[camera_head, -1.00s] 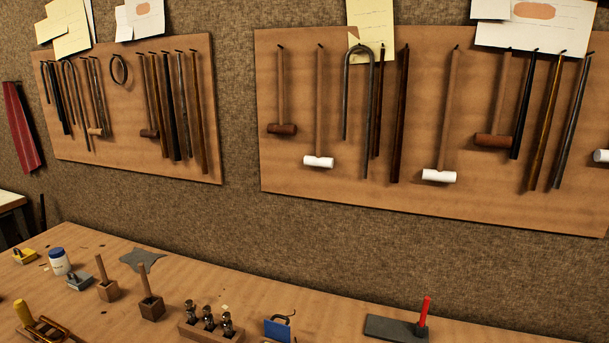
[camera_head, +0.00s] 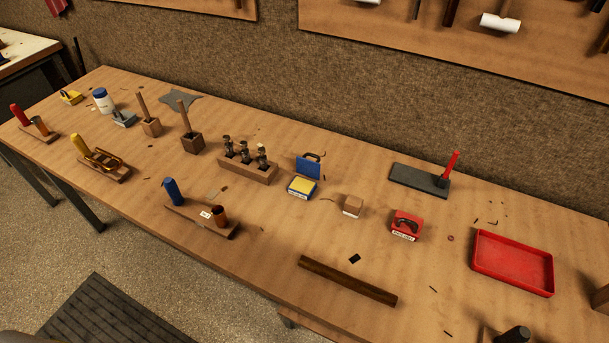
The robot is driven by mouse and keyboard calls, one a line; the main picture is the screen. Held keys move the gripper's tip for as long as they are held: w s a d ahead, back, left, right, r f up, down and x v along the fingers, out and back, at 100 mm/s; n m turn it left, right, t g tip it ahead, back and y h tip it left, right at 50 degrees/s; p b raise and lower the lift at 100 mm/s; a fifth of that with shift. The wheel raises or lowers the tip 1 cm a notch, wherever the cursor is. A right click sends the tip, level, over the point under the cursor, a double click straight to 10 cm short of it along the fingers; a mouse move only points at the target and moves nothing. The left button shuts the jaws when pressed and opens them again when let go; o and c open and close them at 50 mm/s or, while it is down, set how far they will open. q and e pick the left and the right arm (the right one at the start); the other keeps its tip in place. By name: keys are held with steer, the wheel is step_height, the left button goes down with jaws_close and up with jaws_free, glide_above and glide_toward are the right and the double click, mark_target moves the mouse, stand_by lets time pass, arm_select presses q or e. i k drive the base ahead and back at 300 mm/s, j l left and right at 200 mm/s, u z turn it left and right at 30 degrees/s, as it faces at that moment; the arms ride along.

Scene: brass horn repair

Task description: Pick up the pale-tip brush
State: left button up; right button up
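I cannot make out a pale brush tip anywhere. Two upright wooden handles stand in small wooden blocks at the back left of the bench: one in a lighter block (camera_head: 152,127), one in a darker block (camera_head: 193,143). Their lower ends are hidden inside the blocks, so I cannot tell whether either is the pale-tip brush. Neither of my grippers is in view.
The wooden bench (camera_head: 270,232) also carries a rack of small metal parts (camera_head: 248,170), a blue-and-yellow box (camera_head: 301,187), a dark bar (camera_head: 347,280), a red tray (camera_head: 512,263) and a grey slab (camera_head: 418,180). A white jar (camera_head: 103,101) stands at the back left.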

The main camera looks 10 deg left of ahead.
mark_target(138, 93)
steer(key=i+j, duration=0.15)
steer(key=j, duration=0.3)
steer(key=i+j+u, duration=0.1)
steer(key=j, duration=0.35)
steer(key=i+j+u, duration=0.1)
steer(key=i+j, duration=0.15)
steer(key=j, duration=0.2)
steer(key=i+j, duration=0.2)
steer(key=j, duration=0.2)
steer(key=i+j+u, duration=0.1)
steer(key=j, duration=0.3)
steer(key=i+j, duration=0.3)
steer(key=j+z, duration=0.15)
steer(key=z, duration=1.75)
steer(key=u, duration=1.5)
